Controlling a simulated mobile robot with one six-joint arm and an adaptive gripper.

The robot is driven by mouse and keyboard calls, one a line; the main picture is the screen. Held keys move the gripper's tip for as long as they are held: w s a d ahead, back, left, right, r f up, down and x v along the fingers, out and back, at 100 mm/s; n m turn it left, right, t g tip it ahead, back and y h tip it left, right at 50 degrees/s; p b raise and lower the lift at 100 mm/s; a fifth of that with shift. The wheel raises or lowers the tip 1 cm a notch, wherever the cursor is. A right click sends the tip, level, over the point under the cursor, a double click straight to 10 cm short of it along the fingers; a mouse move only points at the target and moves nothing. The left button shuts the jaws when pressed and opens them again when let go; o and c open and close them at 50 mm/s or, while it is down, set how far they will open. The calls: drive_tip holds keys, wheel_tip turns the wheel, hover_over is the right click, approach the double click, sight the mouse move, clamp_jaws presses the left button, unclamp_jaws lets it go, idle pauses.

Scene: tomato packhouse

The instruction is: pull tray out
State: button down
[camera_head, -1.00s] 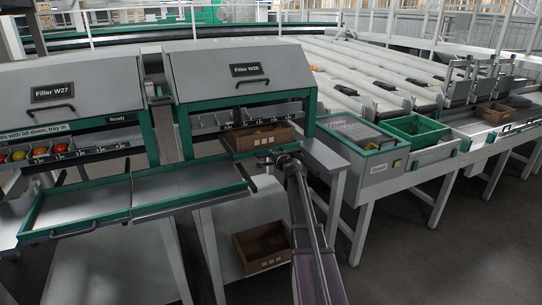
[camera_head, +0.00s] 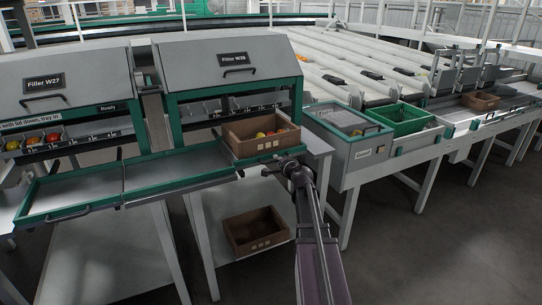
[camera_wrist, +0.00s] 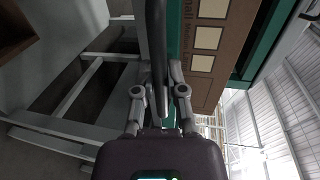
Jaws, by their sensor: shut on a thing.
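The green-edged tray (camera_head: 258,160) under Filler W28 is drawn forward from its bay. A brown box (camera_head: 262,148) with red and yellow tomatoes stands on it. My gripper (camera_head: 288,166) is at the tray's front edge. In the wrist view, my gripper (camera_wrist: 161,75) is shut on the tray's dark handle (camera_wrist: 155,35). The tray's green edge (camera_wrist: 173,25) and the box's labelled brown side (camera_wrist: 207,45) are just beyond it. The fingertips are partly hidden by the handle.
Green-edged trays (camera_head: 122,206) with dark handles project to the left, beside the drawn tray. Another brown box (camera_head: 256,234) sits on a low shelf below. A grey cabinet (camera_head: 348,160) and a green crate (camera_head: 400,120) stand close on the right. Floor is open at right front.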

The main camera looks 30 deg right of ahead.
drive_tip(key=shift+f+v, duration=0.2)
drive_tip(key=shift+v, duration=1)
drive_tip(key=c, duration=0.7)
unclamp_jaws()
